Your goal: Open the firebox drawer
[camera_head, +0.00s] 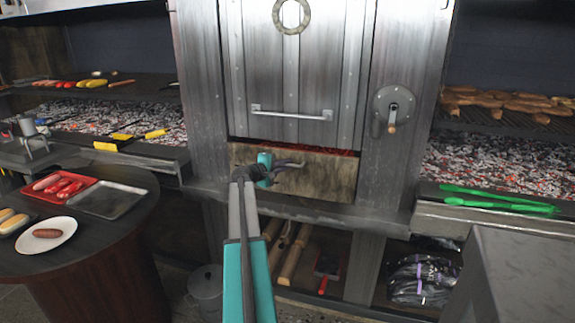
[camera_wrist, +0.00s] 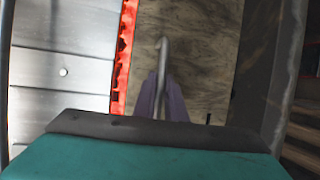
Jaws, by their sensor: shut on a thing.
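The firebox drawer (camera_head: 330,178) is the mottled brown front low in the grey metal grill. In the wrist view the drawer front (camera_wrist: 203,55) fills the middle. Its metal handle (camera_wrist: 163,62) is a thin bar that runs down between my fingers. My gripper (camera_head: 292,165) reaches the drawer front from below; in the wrist view my purple fingers (camera_wrist: 163,98) are shut on the handle. A red glowing strip (camera_wrist: 124,55) shows along the drawer's top edge. How far the drawer stands out is hard to tell.
A riveted metal door (camera_head: 290,75) with a bar handle is above the drawer. A crank (camera_head: 393,108) is at its right. A round table (camera_head: 120,235) with food stands left, a grey counter (camera_head: 520,275) at right front. Logs (camera_head: 293,255) lie on the shelf below.

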